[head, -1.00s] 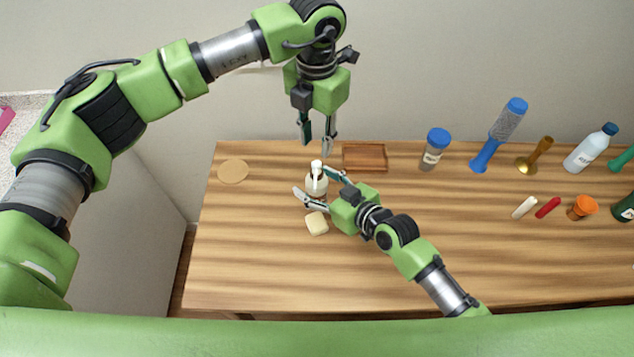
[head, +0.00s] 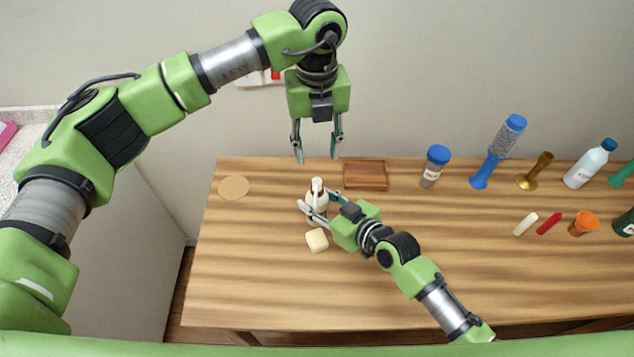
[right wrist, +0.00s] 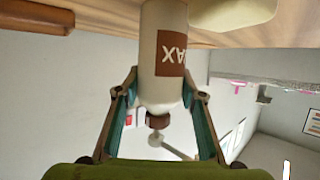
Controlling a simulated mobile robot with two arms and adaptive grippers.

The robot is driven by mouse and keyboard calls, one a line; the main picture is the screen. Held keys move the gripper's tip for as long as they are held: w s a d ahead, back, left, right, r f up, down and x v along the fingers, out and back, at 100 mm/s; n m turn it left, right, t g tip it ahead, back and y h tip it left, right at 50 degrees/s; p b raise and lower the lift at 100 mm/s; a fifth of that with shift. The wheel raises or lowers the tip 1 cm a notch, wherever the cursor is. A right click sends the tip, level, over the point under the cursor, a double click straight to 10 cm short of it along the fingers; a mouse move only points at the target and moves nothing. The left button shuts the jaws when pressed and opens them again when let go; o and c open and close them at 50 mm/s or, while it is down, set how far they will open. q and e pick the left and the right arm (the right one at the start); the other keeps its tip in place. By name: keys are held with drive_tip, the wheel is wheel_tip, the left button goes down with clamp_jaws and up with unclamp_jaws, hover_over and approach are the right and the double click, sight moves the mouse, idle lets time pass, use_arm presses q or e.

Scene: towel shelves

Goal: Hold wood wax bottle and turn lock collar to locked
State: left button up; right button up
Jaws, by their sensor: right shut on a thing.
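The wood wax bottle (head: 317,195) is a cream bottle with a white top, upright on the wooden table at centre left. In the right wrist view the bottle (right wrist: 163,92) shows upside down, with a brown label reading "WAX" and a brown collar (right wrist: 158,121) at its neck. My right gripper (head: 314,208) is shut on the bottle's body, a finger on each side. The collar's lock marks are too small to read. My left gripper (head: 316,160) is open and empty, pointing down, above and behind the bottle top and apart from it.
A cream block (head: 317,240) lies just in front of the bottle. A brown wooden tray (head: 365,186) is behind right, a round tan coaster (head: 233,187) at left. A blue-lidded jar (head: 434,166), blue brush (head: 488,168) and several other items stand right. The front table is clear.

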sight(317, 180)
use_arm(q)
drive_tip(key=shift+f+n, duration=0.25)
drive_tip(key=shift+n, duration=0.45)
wheel_tip(317, 180, down, 11)
drive_tip(key=shift+f, duration=0.15)
clamp_jaws()
